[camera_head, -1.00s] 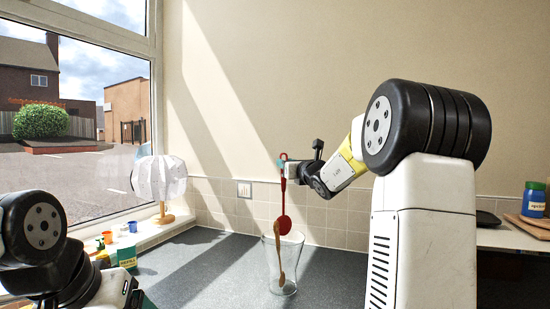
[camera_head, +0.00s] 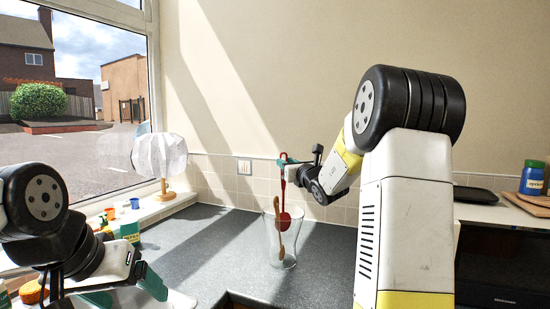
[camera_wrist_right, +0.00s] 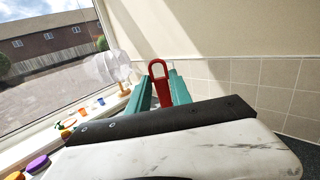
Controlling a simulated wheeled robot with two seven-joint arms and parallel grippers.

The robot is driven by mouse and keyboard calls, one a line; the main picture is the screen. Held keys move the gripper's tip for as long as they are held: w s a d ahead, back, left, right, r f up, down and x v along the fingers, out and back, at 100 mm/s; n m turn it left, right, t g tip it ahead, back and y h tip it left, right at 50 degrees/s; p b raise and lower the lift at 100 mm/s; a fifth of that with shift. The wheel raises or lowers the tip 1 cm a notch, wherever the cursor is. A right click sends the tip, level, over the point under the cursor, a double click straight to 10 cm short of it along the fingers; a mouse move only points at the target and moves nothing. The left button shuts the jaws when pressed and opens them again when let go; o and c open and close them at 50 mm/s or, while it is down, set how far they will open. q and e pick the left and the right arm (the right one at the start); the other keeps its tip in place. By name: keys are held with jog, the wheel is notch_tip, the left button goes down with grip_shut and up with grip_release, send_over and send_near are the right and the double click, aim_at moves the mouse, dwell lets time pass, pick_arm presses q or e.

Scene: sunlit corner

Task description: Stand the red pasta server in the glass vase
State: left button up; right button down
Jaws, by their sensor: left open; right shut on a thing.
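The red pasta server (camera_head: 282,190) hangs upright, its rounded head low and its looped handle end up. My right gripper (camera_head: 288,163) is shut on the handle near its top; the loop also shows between the teal fingers in the right wrist view (camera_wrist_right: 158,69). The clear glass vase (camera_head: 290,250) stands upright on the dark counter with a wooden spoon (camera_head: 281,246) in it. The server's head overlaps the vase just below the rim and appears inside the mouth, well above the base. My left gripper (camera_head: 126,291) is open and empty at the lower left, away from the vase.
A white-shaded lamp (camera_head: 160,157) stands on the windowsill, with small cups and bottles near it. A green box (camera_head: 130,231) is beside the sill. A blue jar (camera_head: 532,178) and boards are at the far right. The counter around the vase is clear.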

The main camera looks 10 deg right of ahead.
jog(key=shift+f, duration=1.8)
jog(key=c, duration=1.1)
grip_release()
jog(key=v, duration=0.8)
